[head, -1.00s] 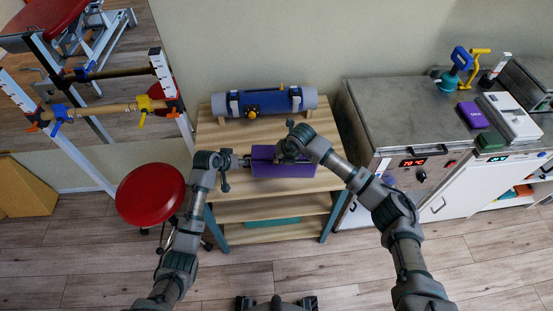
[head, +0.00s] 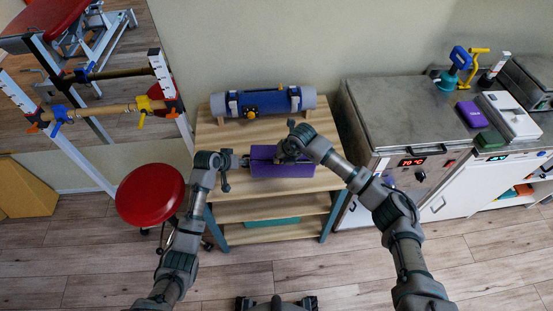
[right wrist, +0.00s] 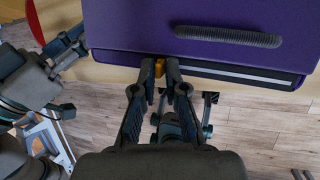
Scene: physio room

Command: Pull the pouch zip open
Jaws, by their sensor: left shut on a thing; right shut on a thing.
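The purple pouch (head: 290,170) lies on the top board of a wooden shelf unit. It also fills the top of the right wrist view (right wrist: 130,25), with a dark ribbed handle (right wrist: 228,36). My left gripper (head: 244,161) is shut on the pouch's left end. My right gripper (right wrist: 160,74) is shut on a small orange-yellow zip pull (right wrist: 159,68) at the pouch's near edge. Right of the pull, a dark band with a pale grey strip (right wrist: 235,73) runs along that edge. The right hand hides the pull in the head view.
The wooden shelf unit (head: 320,180) also carries a blue and grey roll (head: 262,102) behind the pouch. A red stool (head: 150,194) stands close on the left. A metal-topped cabinet (head: 400,115) stands on the right. The shelf board between roll and pouch is mostly clear.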

